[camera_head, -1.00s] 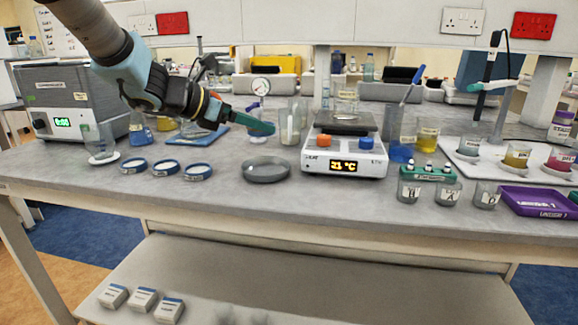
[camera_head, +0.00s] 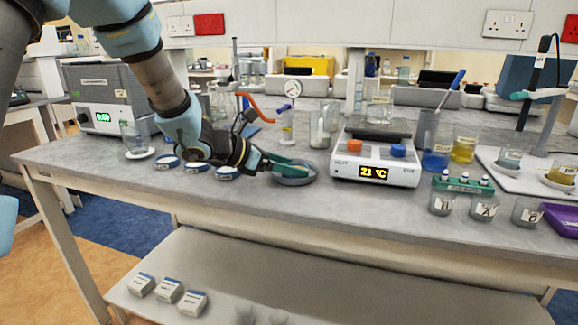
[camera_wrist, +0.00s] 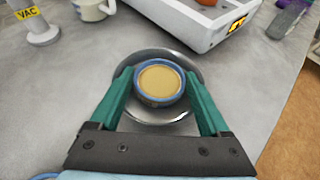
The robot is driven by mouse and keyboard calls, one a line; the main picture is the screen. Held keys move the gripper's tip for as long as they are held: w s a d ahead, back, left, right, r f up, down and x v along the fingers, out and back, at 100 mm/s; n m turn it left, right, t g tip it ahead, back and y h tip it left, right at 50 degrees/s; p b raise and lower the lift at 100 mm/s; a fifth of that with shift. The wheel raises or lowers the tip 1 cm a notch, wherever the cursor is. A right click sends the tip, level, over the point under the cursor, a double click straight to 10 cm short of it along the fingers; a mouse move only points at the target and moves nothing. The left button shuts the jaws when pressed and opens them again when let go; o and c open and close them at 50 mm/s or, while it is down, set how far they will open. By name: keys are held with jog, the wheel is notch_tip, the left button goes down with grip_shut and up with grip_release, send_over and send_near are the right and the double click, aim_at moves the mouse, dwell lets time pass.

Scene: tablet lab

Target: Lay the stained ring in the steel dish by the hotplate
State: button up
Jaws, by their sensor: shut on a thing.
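My gripper (camera_wrist: 158,76) is shut on a round ring (camera_wrist: 158,99) with a blue rim and a tan, yellowish face. Its teal fingers press on the ring's left and right sides. The steel dish (camera_wrist: 153,117) surrounds the ring in the wrist view, so the ring is over or inside the dish. I cannot tell whether it touches the dish floor. In the head view my gripper (camera_head: 294,165) is low at the steel dish (camera_head: 295,181), and the ring is hidden there. The white hotplate (camera_head: 345,166) stands just right of the dish.
Several beakers and a gauge stand (camera_head: 289,118) stand behind the dish. Blue-rimmed labelled rounds (camera_head: 227,173) lie left of it under my arm. Small labelled beakers (camera_head: 484,208) stand to the right. The bench in front of the dish is clear.

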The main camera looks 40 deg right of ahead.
jog(key=o, duration=1)
jog(key=shift+o, duration=0.2)
jog(key=shift+w+a+r, duration=0.15)
jog(key=shift+a, duration=0.2)
jog(key=b+v, duration=0.1)
jog(key=v, duration=1)
jog(key=shift+a, duration=0.1)
